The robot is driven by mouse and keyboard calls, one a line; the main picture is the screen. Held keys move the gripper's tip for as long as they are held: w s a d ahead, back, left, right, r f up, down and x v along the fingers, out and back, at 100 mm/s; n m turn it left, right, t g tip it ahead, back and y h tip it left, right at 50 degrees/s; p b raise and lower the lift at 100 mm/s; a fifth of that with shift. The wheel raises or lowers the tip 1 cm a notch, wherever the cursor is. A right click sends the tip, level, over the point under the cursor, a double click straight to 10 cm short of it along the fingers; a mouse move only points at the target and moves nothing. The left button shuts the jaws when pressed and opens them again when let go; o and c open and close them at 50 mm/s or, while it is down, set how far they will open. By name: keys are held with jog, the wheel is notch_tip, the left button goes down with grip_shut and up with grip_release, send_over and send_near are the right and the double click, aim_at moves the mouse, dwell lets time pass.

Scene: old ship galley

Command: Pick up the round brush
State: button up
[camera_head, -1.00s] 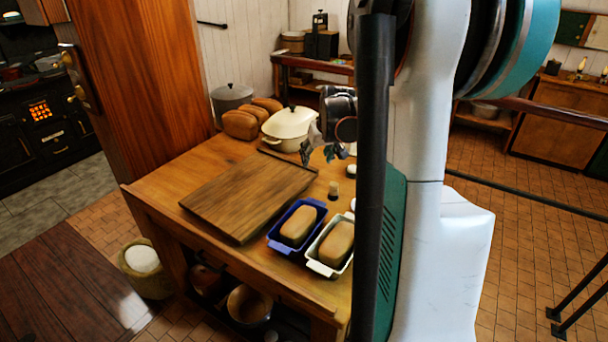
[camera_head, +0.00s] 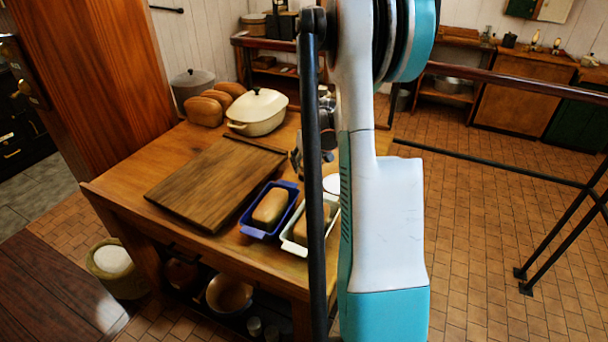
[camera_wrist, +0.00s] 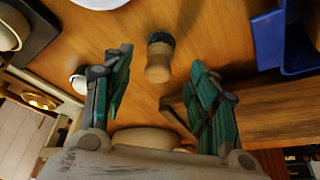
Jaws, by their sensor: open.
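The round brush (camera_wrist: 158,60) shows in the wrist view on the wooden table (camera_wrist: 225,35). It has a pale wooden body and dark bristles at its far end. My gripper (camera_wrist: 161,58) is open, its green-padded fingers on either side of the view, with the brush between and slightly beyond the fingertips. I see no contact between them, and I cannot tell the height gap. In the head view my gripper (camera_head: 297,160) is mostly hidden behind my arm, and the brush is hidden there.
A blue loaf tin (camera_head: 252,231) and a pale loaf tin (camera_head: 290,247) stand near the front edge. The tabletop also bears a cutting board (camera_head: 205,188), a cream pot (camera_head: 258,112) and bread loaves (camera_head: 203,111). A blue tin edge (camera_wrist: 268,40) lies right of the brush.

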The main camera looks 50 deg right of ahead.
aim_at(305, 165)
jog(key=b+x, duration=0.2)
jog(key=x, duration=0.3)
jog(key=shift+w+d, duration=0.15)
jog(key=shift+r, duration=0.15)
jog(key=c, duration=1.1)
jog(key=shift+o, duration=0.2)
notch_tip(305, 165, up, 20)
jog(key=p, duration=0.6)
